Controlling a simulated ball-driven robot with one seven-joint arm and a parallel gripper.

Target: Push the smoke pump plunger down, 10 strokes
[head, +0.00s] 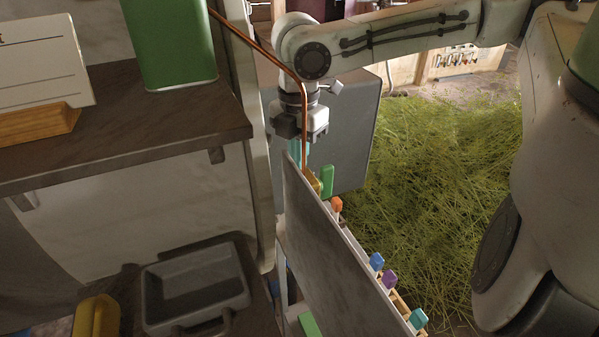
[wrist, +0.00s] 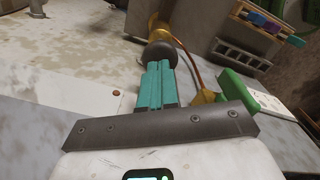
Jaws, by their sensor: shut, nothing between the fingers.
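My gripper (head: 300,152) points down behind the upper edge of a grey panel in the head view. Its teal fingers also show in the wrist view (wrist: 157,68), side by side, shut and empty. Just beyond their tips in the wrist view is a dark round knob (wrist: 160,51), which looks like the smoke pump plunger, with a brass-coloured part (wrist: 155,24) past it. The fingertips overlap the knob's near edge; I cannot tell whether they touch it. In the head view the panel and gripper hide the knob, so its height is unclear.
A copper pipe (head: 303,110) runs close beside my gripper. A green handle (head: 327,181) and several coloured tabs line the grey panel (head: 335,240). A shelf with a green canister (head: 170,45) is left, a grey tray (head: 195,287) below. Green herbs (head: 440,180) heap at right.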

